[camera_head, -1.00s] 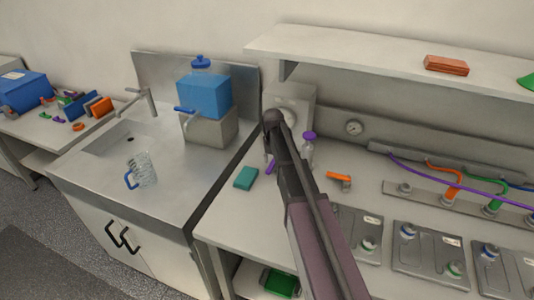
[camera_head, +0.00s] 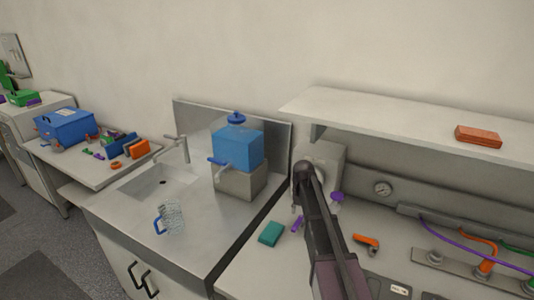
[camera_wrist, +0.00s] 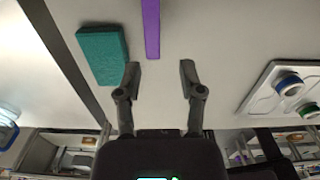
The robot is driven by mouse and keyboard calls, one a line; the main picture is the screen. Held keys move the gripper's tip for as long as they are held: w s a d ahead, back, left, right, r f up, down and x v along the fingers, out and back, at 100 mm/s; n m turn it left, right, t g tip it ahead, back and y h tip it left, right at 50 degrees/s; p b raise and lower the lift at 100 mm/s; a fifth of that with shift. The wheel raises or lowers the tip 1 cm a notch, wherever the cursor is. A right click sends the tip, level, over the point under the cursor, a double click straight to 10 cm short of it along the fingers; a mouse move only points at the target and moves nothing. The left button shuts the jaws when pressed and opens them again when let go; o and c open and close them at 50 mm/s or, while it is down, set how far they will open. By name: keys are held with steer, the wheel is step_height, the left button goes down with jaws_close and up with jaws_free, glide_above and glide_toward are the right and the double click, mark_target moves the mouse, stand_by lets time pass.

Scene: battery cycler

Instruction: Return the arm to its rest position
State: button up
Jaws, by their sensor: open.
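My arm (camera_head: 320,225) reaches up from the lower right in the head view, over the bench. Its end covers part of what lies behind it. In the wrist view my gripper (camera_wrist: 160,72) is open, with nothing between its fingers. A teal block (camera_wrist: 102,55) lies beyond the left finger, and a purple stick (camera_wrist: 151,28) lies just ahead of the gap. In the head view the teal block (camera_head: 271,233) lies left of my arm, and the purple stick (camera_head: 297,223) is close beside it. I cannot make out the fingers in the head view.
A shelf (camera_head: 400,118) overhangs the bench, with an orange-red block (camera_head: 478,134) on it. To the left are a glass mug (camera_head: 172,217), a sink (camera_head: 160,182) and a blue tank (camera_head: 237,150).

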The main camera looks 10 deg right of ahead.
steer(key=shift+s, duration=0.15)
steer(key=s+a+m, duration=0.1)
steer(key=s+m, duration=1)
steer(key=m, duration=0.4)
steer(key=s+a+m, duration=0.2)
steer(key=s+m, duration=1)
steer(key=m, duration=0.2)
steer(key=shift+s+a+m, duration=0.2)
steer(key=shift+a+m, duration=0.1)
steer(key=shift+m, duration=0.1)
steer(key=shift+d, duration=0.1)
